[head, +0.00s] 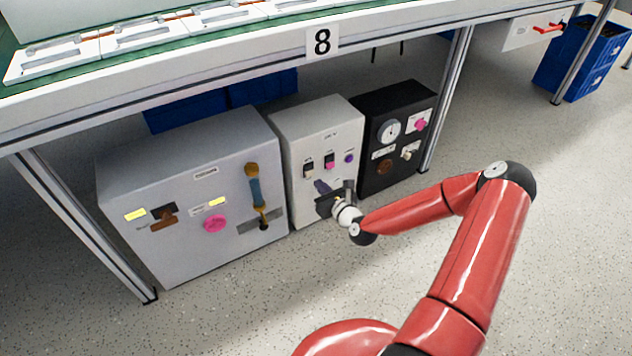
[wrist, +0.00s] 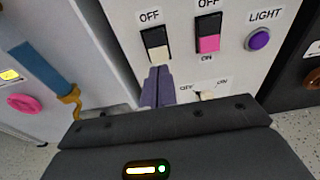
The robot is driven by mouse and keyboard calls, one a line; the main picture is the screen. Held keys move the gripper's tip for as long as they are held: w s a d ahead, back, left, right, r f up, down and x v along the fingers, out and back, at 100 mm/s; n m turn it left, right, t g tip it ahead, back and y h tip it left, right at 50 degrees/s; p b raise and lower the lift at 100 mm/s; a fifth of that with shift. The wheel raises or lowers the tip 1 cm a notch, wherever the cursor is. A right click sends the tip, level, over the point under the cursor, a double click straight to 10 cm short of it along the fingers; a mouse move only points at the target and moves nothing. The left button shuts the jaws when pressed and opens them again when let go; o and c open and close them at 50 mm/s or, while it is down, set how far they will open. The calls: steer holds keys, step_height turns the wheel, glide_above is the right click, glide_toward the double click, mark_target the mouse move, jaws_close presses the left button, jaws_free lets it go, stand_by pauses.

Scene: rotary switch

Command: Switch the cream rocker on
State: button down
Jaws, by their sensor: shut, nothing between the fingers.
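The cream rocker (wrist: 159,51) sits in a black frame on the light grey box, under an "OFF" label (wrist: 149,17). Its cream part shows at the bottom of the frame and the upper part is dark. It also shows in the head view (head: 308,174). My gripper (wrist: 160,70) has its purple-grey fingers shut and empty, with the tips just below the cream rocker. I cannot tell whether they touch it. The fingers hide the panel directly under the rocker. In the head view my gripper (head: 320,185) is in front of the same box.
Right of the cream rocker are a pink rocker (wrist: 208,43) and a purple light button (wrist: 258,40). A small cream switch (wrist: 206,95) lies lower, partly hidden by my gripper. A wider grey box (head: 180,250) and a black box (head: 385,105) flank this one under the table.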

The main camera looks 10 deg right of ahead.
mark_target(310, 176)
steer(key=shift+x, duration=1.65)
steer(key=shift+w+a+f+t+b, duration=0.1)
steer(key=shift+w+a+t+b, duration=0.15)
steer(key=shift+b, duration=0.55)
steer(key=shift+d, duration=0.1)
steer(key=shift+s, duration=0.1)
